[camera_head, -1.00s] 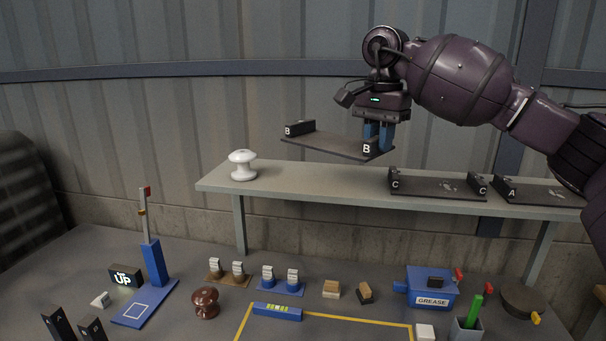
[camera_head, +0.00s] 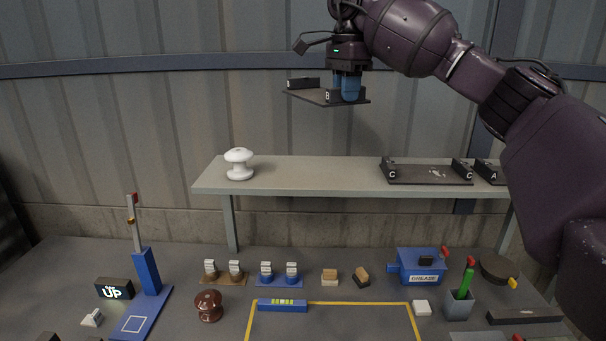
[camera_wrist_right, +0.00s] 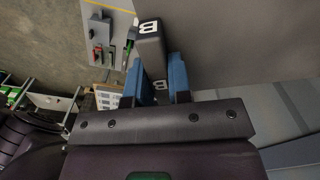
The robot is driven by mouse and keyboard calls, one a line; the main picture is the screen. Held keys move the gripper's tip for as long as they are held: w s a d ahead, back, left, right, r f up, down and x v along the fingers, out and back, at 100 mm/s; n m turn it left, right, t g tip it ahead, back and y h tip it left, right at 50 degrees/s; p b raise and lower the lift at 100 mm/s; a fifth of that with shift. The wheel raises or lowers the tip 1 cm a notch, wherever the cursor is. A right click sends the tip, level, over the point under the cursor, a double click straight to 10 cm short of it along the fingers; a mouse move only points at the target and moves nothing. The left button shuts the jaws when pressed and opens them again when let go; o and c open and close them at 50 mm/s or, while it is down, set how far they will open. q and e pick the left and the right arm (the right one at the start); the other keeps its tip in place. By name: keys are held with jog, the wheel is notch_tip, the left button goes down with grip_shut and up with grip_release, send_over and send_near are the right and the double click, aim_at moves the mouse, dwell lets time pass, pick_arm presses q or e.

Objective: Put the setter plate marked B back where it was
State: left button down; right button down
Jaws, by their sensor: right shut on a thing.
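The setter plate marked B (camera_head: 311,96) is a dark flat plate with raised end blocks lettered B. It hangs in the air above the grey shelf (camera_head: 300,175), clear of it. My right gripper (camera_head: 346,90) is shut on its right-hand end block; the blue fingers show on both sides of that block. In the right wrist view the lettered block (camera_wrist_right: 149,42) sits between the blue fingers (camera_wrist_right: 160,80). Setter plate C (camera_head: 428,174) lies on the shelf, with plate A (camera_head: 487,172) to its right, partly hidden by my arm. My left gripper is not in view.
A white insulator (camera_head: 239,164) stands at the shelf's left end; bare shelf lies between it and plate C. On the table below are a blue height gauge (camera_head: 147,270), a brown insulator (camera_head: 209,306), a grease box (camera_head: 421,267), a grey cup (camera_head: 459,305) and a yellow outline (camera_head: 345,303).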

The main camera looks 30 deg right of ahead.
jog(key=shift+a+r+m, duration=0.1)
jog(key=shift+a+m, duration=0.05)
jog(key=shift+m, duration=0.15)
jog(key=f, duration=0.2)
jog(key=f+b, duration=0.1)
jog(key=shift+s+d+f, duration=0.2)
jog(key=shift+d+f, duration=0.05)
jog(key=shift+d, duration=0.05)
notch_tip(320, 180, down, 16)
jog(key=shift+f+p, duration=0.25)
jog(key=shift+p, duration=0.2)
jog(key=shift+a, duration=0.1)
jog(key=shift+f, duration=0.15)
jog(key=c, duration=1.1)
grip_release()
